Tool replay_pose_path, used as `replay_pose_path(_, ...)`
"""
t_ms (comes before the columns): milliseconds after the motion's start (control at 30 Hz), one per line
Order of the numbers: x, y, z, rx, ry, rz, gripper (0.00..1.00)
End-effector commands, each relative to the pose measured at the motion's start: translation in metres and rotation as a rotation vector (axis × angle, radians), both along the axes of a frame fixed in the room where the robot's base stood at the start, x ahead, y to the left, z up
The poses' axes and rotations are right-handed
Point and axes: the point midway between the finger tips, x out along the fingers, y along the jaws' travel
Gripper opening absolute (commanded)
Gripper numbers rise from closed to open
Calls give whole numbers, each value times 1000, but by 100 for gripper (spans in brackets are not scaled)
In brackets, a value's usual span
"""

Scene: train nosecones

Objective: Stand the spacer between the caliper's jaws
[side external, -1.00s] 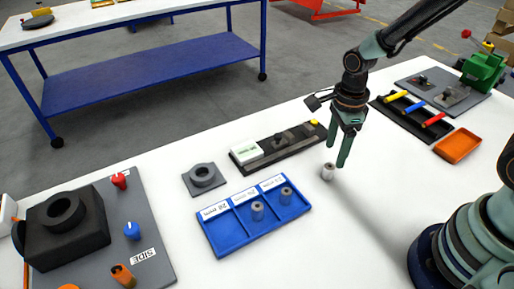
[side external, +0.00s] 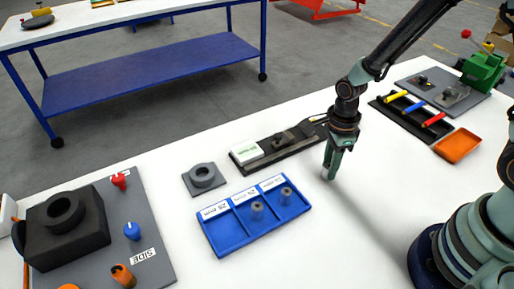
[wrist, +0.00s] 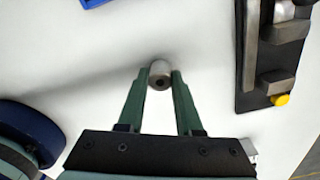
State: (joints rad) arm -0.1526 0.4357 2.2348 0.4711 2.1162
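The spacer (wrist: 159,75) is a small grey cylinder with a dark hole in its top. It stands upright on the white table. My gripper (wrist: 160,72) is low around it, one green finger on each side; I see no clear gap, but cannot tell whether they grip it. In the side view my gripper (side external: 330,175) hides nearly all of the spacer. The caliper (side external: 283,144) is a dark bar with a slider and a white block, lying behind and left of my gripper. It also shows at the right of the wrist view (wrist: 250,75).
A blue tray (side external: 228,240) has three labelled compartments; spacers stand in the middle and right ones, the left is empty. An orange dish (side external: 458,146) and a black pen tray (side external: 399,113) lie right. Table around my gripper is clear.

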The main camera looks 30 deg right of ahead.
Motion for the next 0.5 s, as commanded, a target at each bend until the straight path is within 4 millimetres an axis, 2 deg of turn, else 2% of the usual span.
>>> replay_pose_path(333,0,0,2,1,-1,0,0)
replay_pose_path(500,1,0,11,1,-4,0,0)
